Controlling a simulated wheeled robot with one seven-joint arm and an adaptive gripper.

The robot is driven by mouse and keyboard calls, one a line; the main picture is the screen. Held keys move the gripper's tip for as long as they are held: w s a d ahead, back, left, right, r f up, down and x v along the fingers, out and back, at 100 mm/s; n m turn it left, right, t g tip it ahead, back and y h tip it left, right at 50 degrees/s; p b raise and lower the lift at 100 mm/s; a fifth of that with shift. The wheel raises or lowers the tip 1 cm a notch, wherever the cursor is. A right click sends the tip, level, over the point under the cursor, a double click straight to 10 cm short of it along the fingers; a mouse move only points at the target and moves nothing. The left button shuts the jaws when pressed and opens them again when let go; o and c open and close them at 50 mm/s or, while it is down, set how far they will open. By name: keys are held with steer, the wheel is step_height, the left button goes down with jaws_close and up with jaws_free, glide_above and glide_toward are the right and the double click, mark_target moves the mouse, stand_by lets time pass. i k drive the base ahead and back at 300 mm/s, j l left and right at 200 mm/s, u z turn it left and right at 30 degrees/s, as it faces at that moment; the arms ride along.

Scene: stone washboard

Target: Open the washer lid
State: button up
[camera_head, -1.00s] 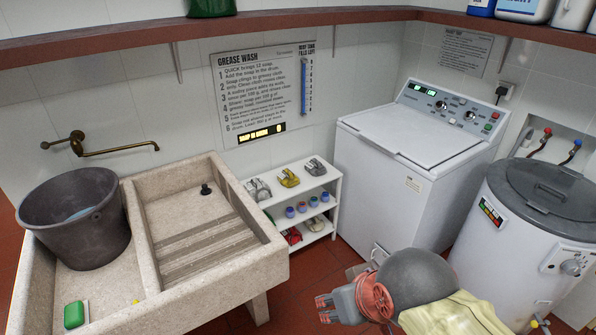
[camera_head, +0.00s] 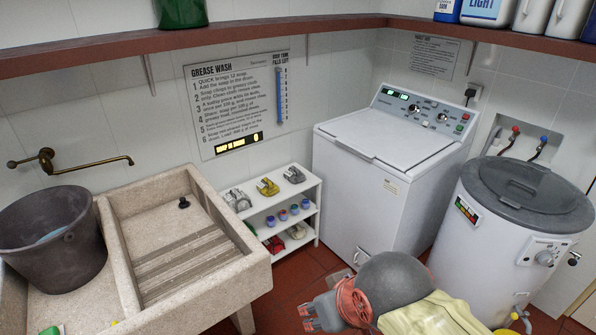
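The white top-loading washer (camera_head: 365,195) stands against the back wall, right of centre. Its flat white lid (camera_head: 385,138) is down and looks closed. A control panel (camera_head: 425,108) with knobs and a lit green display runs along its back edge. My gripper (camera_head: 312,314) is low in the picture, in front of and below the washer, well apart from the lid.
A round white tub machine (camera_head: 490,235) with a dark lid stands right of the washer. A small white shelf (camera_head: 270,202) with several items is on its left. A stone sink (camera_head: 240,275) with a bucket (camera_head: 50,240) fills the left. A red-brown wall shelf (camera_head: 330,24) runs above.

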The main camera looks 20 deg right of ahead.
mark_target(400, 144)
steer(key=i+l+u, duration=0.25)
steer(key=i+l, duration=0.2)
steer(key=l, duration=0.25)
steer(key=i+l+u, duration=0.15)
steer(key=l, duration=0.25)
steer(key=i+l+u, duration=0.15)
steer(key=l, duration=0.25)
steer(key=i+l+u, duration=0.15)
steer(key=l, duration=0.25)
steer(key=i+l+u, duration=0.1)
steer(key=l, duration=0.35)
steer(key=i+l+u, duration=0.15)
steer(key=l, duration=0.35)
steer(key=i+l+u, duration=0.15)
steer(key=l, duration=0.3)
